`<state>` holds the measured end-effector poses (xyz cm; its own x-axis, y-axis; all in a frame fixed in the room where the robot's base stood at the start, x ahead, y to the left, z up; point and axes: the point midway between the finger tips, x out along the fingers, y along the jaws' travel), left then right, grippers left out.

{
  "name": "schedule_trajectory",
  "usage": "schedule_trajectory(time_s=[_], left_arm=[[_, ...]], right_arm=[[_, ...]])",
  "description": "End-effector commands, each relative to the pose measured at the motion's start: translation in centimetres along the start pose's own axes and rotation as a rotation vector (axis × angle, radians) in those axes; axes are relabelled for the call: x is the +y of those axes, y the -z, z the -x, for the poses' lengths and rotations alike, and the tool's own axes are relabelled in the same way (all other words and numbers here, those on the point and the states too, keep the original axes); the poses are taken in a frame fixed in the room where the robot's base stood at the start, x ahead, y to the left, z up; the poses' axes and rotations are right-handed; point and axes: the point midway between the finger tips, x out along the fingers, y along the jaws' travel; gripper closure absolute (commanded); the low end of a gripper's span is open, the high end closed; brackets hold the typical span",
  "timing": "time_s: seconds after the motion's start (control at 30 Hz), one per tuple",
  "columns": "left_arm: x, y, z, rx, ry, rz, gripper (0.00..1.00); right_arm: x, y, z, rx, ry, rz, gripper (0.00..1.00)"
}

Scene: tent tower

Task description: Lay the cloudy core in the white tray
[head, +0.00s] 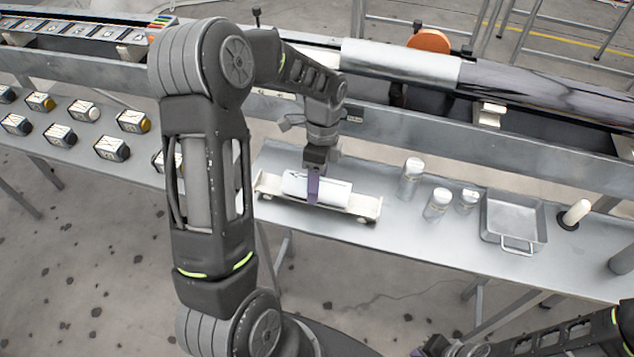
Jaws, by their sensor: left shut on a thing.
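My left gripper (314,186) points down over the front table, its purple fingers shut on a whitish cylinder (336,193), which I take to be the cloudy core. The cylinder lies lengthwise along the long off-white tray (364,206). It is at or just above the tray's bed; I cannot tell whether it rests fully. The fingers cover part of its middle. The end of my right arm (430,346) is at the bottom edge, far from the tray, and its fingers are not clear.
Several small clear-and-white jars (436,204) stand right of the off-white tray. A grey metal pan (515,221) and a white peg (575,212) are further right. Several labelled blocks (112,148) sit at left. A rail with a large roller (400,64) runs behind.

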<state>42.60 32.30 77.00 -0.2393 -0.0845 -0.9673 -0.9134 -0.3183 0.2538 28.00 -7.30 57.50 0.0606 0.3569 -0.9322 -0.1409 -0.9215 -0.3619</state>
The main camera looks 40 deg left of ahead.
Motion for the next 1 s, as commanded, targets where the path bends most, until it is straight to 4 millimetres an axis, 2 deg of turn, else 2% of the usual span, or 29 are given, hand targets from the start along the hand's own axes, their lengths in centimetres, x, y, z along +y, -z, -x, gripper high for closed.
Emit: schedule_trajectory(time_s=[0.07,0.33,0.67,0.83,1.0], left_arm=[[0.0,0.0,0.0,0.0,0.0,0.0,0.43],[0.0,0.0,0.0,0.0,0.0,0.0,0.21],[0.0,0.0,0.2,0.0,0.001,0.0,0.21],[-0.1,0.0,2.0,0.001,0.003,0.001,0.21],[-0.1,0.0,4.9,0.0,0.004,0.001,0.21]], right_arm=[[0.0,0.0,0.0,0.0,0.0,0.0,1.0],[0.0,0.0,0.0,0.0,0.0,0.0,1.0],[0.0,0.0,0.0,0.0,0.0,0.0,1.0],[0.0,0.0,-0.1,0.0,0.0,0.0,1.0],[0.1,0.0,-0.2,0.0,0.0,0.0,1.0]])
